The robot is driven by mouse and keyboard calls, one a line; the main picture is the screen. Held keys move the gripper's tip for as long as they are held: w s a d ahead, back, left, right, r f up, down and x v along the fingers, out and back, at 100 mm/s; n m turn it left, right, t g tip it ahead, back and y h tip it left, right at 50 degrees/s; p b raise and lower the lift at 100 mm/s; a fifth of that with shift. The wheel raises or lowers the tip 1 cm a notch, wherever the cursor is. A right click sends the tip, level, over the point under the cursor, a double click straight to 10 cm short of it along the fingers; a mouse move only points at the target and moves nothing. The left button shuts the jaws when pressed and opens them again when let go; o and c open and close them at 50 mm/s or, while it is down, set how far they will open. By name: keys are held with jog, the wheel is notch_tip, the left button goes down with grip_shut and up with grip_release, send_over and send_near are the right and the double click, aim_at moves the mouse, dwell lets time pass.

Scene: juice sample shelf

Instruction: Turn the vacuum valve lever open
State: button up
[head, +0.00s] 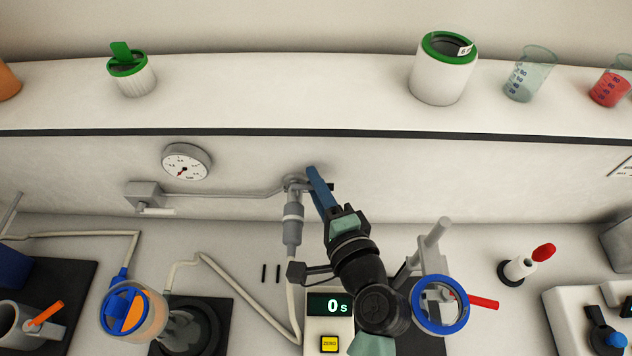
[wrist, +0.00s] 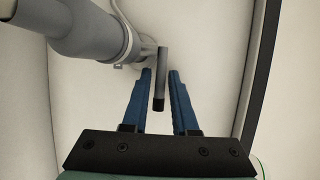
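The vacuum valve (head: 292,184) is a grey fitting on the wall, joined to a horizontal pipe and a grey cylinder (head: 292,222) below it. Its lever (wrist: 160,78) is a grey bar with a black tip in the wrist view. My gripper (wrist: 160,72) has two blue fingers, one on each side of the lever. A narrow gap shows between the lever and each finger, so the gripper is open around it. In the head view my gripper (head: 314,175) is at the valve's right, and its fingers hide much of the lever.
A round gauge (head: 187,162) hangs on the wall to the left. A clamp stand with a blue ring (head: 440,332) is close on the right. The shelf above holds green-rimmed jars (head: 443,80) and beakers.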

jog(key=shift+c, duration=0.2)
grip_shut()
dwell(1.1)
